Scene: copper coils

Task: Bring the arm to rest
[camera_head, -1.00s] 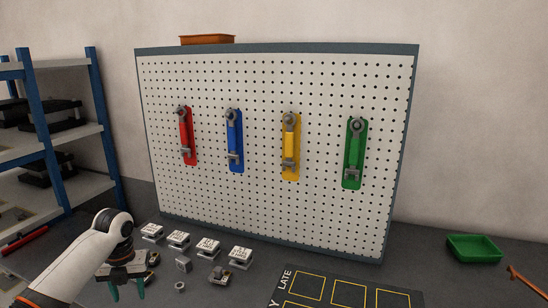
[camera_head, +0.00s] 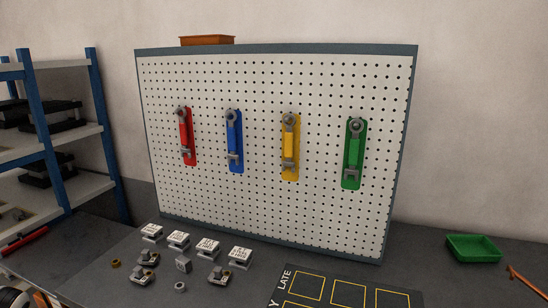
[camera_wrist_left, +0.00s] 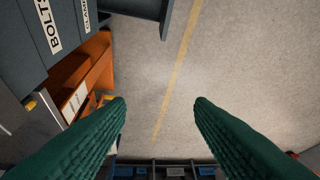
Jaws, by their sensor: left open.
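My left gripper (camera_wrist_left: 160,103) shows in the left wrist view as two green, ridged fingers set wide apart, with nothing between them. They hang over a grey floor (camera_wrist_left: 235,60) with a yellow line (camera_wrist_left: 178,75). In the head view only a bit of my left arm (camera_head: 15,298) shows at the bottom left corner, and its gripper is outside that picture. My right gripper is in neither view.
A pegboard (camera_head: 270,215) carries red, blue, yellow and green levers. Labelled blocks (camera_head: 207,246) and small metal parts (camera_head: 140,277) lie on the table. A green tray (camera_head: 473,248) stands right. The wrist view shows dark drawers (camera_wrist_left: 75,50) and an orange bin (camera_wrist_left: 80,75) at left.

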